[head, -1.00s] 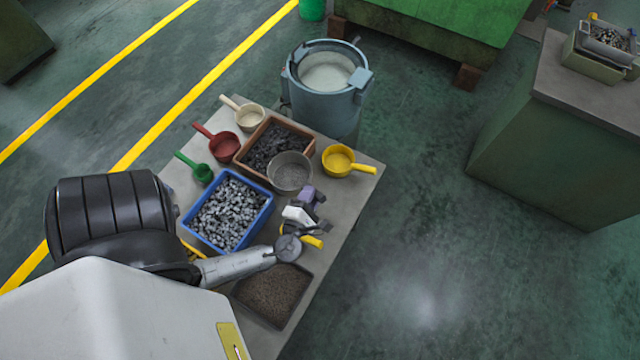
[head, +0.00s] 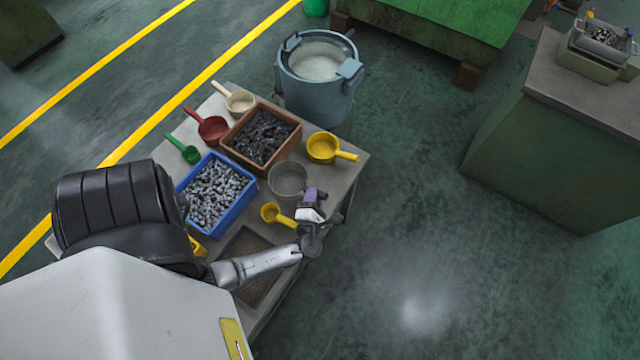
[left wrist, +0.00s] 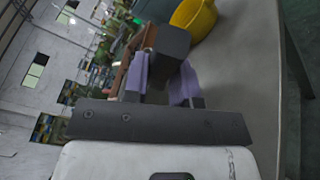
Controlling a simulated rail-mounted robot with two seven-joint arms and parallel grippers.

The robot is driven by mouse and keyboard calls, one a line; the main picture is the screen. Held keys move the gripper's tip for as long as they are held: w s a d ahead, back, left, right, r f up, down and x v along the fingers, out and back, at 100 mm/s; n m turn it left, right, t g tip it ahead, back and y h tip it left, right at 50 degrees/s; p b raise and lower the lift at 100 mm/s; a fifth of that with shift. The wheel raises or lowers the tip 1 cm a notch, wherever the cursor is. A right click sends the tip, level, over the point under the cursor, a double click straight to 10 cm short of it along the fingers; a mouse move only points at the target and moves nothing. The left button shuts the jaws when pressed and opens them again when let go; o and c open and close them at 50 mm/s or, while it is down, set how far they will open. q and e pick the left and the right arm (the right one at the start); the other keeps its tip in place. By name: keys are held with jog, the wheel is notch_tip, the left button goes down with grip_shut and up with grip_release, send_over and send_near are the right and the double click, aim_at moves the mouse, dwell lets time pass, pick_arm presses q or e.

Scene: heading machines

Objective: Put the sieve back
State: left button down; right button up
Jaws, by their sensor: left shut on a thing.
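The sieve (head: 288,180) is a round grey pan with a mesh-like bottom, near the right edge of the grey table, in the head view. My left gripper (head: 311,196) is at the near right side of the pan. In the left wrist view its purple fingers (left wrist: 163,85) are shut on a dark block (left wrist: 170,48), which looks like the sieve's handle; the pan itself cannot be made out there. In the head view the gripper hides the handle. I cannot tell whether the sieve touches the table. My right gripper is not in view.
The table (head: 345,173) holds a brown bin (head: 236,155), a blue bin (head: 240,207), a dark tray (head: 238,240) partly behind my arm, and several scoops, including a yellow one (head: 322,147) and a smaller yellow one (head: 270,213). A blue-grey pail (head: 318,98) stands behind.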

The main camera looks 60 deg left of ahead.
pick_arm(q)
jog(key=shift+w+a+f+b, duration=0.3)
jog(key=shift+w+f, duration=0.25)
jog(key=shift+f, duration=0.5)
jog(key=shift+w+a+f+b, duration=0.3)
jog(key=shift+w+f, duration=0.3)
jog(key=shift+f, duration=0.4)
jog(key=shift+w+a+f+b, duration=0.25)
jog(key=shift+w+f, duration=0.3)
jog(key=shift+f, duration=0.6)
jog(key=c, duration=0.9)
grip_release()
jog(key=shift+d+r, duration=0.1)
jog(key=shift+r, duration=0.1)
jog(key=v, duration=1.2)
jog(key=shift+f+b, duration=0.1)
jog(key=shift+b, duration=0.25)
